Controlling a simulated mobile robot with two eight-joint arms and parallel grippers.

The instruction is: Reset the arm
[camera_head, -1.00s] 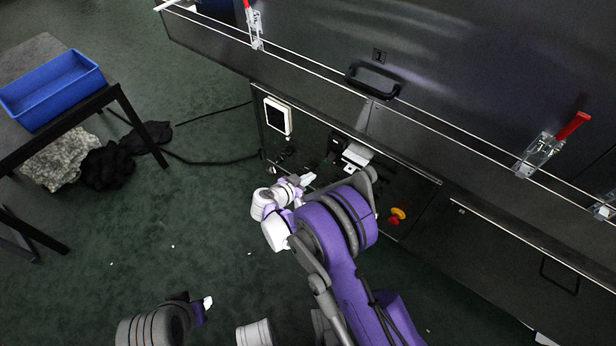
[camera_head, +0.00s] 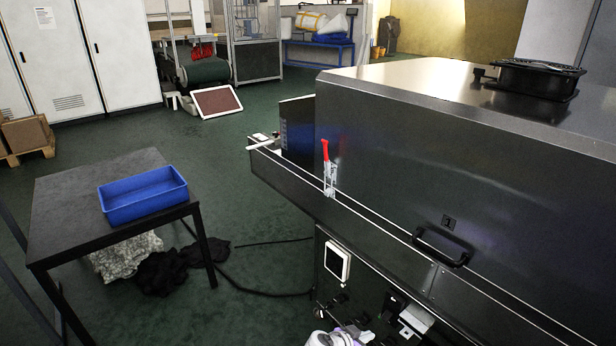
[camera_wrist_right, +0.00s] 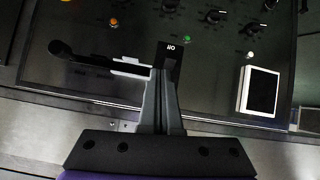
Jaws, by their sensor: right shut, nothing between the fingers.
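My right gripper (camera_wrist_right: 165,78) is shut and empty in the right wrist view. Its fingertips are in front of the dark control panel (camera_wrist_right: 200,100), beside a small black plate with white lettering; I cannot tell whether they touch. In the head view only a white and purple bit of my right arm and gripper (camera_head: 342,336) shows at the bottom edge, low in front of the dryer (camera_head: 480,170). My left gripper is out of view.
A white-framed screen (camera_wrist_right: 259,91), an orange light (camera_wrist_right: 114,22) and a green light (camera_wrist_right: 187,39) are on the panel. A dark lever (camera_wrist_right: 85,58) is at left. A blue bin (camera_head: 143,205) stands on a black table (camera_head: 70,215). Green floor lies between table and dryer.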

